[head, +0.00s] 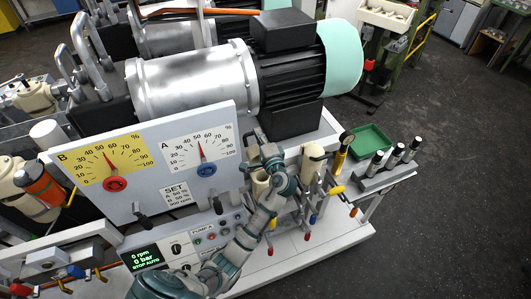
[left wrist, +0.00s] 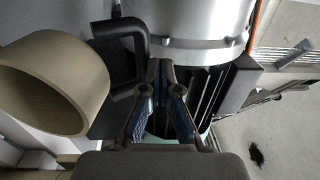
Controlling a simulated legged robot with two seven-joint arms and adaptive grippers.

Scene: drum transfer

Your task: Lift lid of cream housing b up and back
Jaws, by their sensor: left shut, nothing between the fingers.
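A cream housing (head: 259,181) stands right of the dial panel, partly hidden by my left arm. A second cream housing (head: 313,158) stands to its right. I cannot tell from any marking which one is b. In the left wrist view a hollow cream cylinder (left wrist: 62,88) fills the left side, its round mouth open toward the camera. A bent dark handle (left wrist: 141,42) is beside it. My left gripper (head: 268,152) is just above the nearer housing, and its fingers (left wrist: 166,68) are shut and empty, right of the cream cylinder. My right gripper is not in view.
A large silver motor (head: 190,85) stands behind the gripper. The dial panel (head: 150,155) is close on the left. Several colour-tipped levers stand in front of the housings. A green tray (head: 368,140) is to the right, with open floor (head: 450,190) beyond.

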